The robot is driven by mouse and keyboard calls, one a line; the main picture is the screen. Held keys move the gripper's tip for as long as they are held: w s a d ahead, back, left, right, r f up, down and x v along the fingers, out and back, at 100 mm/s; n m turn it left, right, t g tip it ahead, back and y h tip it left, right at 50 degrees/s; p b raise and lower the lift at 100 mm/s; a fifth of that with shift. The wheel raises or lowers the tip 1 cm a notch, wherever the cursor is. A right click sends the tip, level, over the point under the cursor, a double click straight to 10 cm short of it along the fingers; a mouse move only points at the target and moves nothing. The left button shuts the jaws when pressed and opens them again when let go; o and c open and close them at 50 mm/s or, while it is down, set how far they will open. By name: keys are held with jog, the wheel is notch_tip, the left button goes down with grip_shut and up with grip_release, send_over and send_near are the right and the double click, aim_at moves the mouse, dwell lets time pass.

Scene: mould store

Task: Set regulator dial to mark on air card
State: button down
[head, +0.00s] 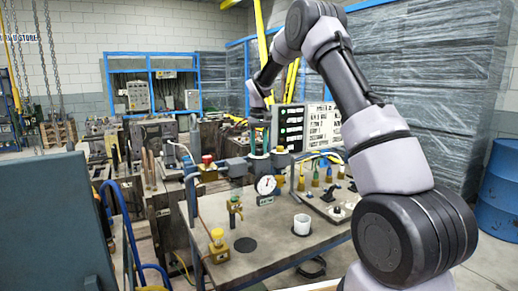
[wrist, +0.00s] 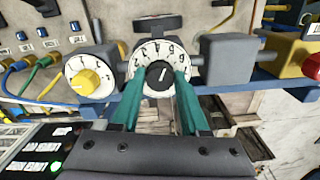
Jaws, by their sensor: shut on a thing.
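The regulator dial (wrist: 150,55) is a white numbered ring around a black knob (wrist: 159,77) with a short white pointer line. In the wrist view my gripper (wrist: 160,75) has its two green fingers shut on the knob, one on each side. The pointer stands close to upright in that view, tilted slightly; the numerals are too small to read surely. In the head view my gripper (head: 261,152) reaches down onto the bench-top regulator, and its fingers hide the knob. A white-and-black lettered board (head: 323,124) stands behind; I cannot tell whether it is the air card.
A round gauge (head: 266,185) stands in front of the regulator. A yellow knob on a white dial (wrist: 88,82) is left of my fingers in the wrist view.

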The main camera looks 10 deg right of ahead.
aim_at(259, 150)
jog(key=shift+m, duration=0.4)
jog(key=shift+c, duration=2)
grip_release()
notch_tip(259, 150, up, 11)
jog(key=shift+f, duration=0.1)
